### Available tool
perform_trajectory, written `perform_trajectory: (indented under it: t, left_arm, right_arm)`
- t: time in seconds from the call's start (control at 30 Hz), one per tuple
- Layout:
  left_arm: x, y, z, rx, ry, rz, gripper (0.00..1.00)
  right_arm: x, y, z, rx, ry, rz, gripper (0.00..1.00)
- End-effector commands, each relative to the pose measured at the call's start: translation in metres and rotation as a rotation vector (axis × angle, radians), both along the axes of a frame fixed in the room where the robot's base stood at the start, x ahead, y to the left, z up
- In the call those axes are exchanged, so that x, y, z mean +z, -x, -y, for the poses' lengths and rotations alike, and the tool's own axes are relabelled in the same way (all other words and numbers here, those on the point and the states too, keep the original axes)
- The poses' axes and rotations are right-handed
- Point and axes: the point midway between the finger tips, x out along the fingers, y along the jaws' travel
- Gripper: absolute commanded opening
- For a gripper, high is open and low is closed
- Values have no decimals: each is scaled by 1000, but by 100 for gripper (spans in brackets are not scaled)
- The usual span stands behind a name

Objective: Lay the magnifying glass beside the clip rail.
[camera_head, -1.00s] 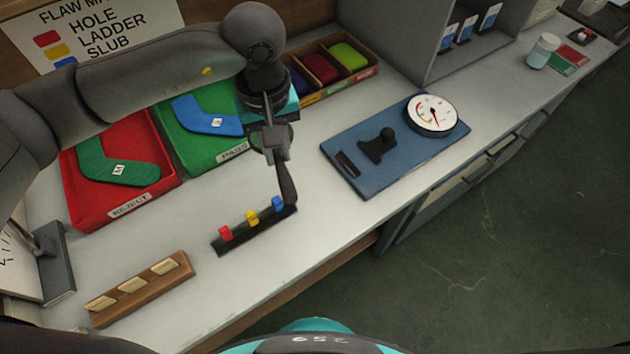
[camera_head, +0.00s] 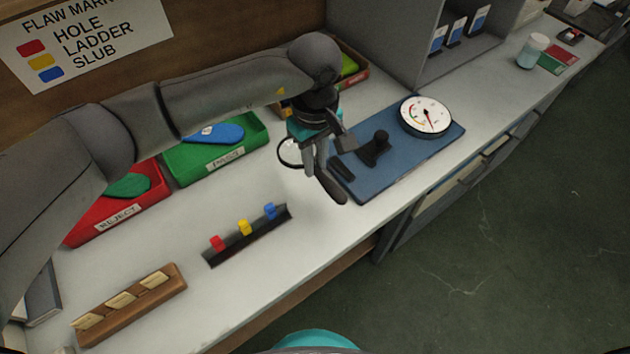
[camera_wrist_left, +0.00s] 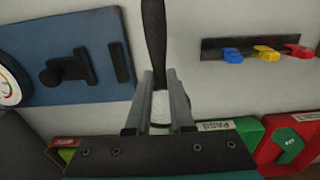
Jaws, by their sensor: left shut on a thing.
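The clip rail (camera_head: 248,237) is a dark bar with red, yellow and blue clips on the white bench; it also shows at the upper right in the left wrist view (camera_wrist_left: 216,49). My left gripper (camera_head: 321,160) is shut on the magnifying glass, right of the rail and beside the blue board. The glass's dark handle (camera_head: 329,187) points towards the bench front, and its round lens (camera_head: 289,153) shows left of the gripper. In the left wrist view the handle (camera_wrist_left: 154,35) runs up from between the fingers (camera_wrist_left: 158,85). My right gripper is not in view.
A blue board (camera_head: 400,165) with a dial gauge (camera_head: 426,116) lies right of the gripper. A green PASS tray (camera_head: 251,137) and a red REJECT tray (camera_head: 153,195) stand behind. A wooden holder (camera_head: 130,307) is at front left. Bench between rail and board is clear.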

Motion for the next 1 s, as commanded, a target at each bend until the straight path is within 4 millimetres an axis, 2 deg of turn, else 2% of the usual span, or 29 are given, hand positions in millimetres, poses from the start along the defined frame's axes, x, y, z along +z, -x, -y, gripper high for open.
perform_trajectory:
  t: [0.1,0.33,0.53,0.97,1.0]
  left_arm:
    - [-19,0,0,0,0,-1,0]
    - [-35,0,0,-1,0,-1,0]
    - [-65,0,0,-1,0,0,0]
    - [-72,0,0,-3,0,2,0]
    - [-71,0,0,-2,-1,2,25]
  right_arm:
    - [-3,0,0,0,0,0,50]
    - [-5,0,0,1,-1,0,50]
    - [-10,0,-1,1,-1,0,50]
    - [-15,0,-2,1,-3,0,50]
    - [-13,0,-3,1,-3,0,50]
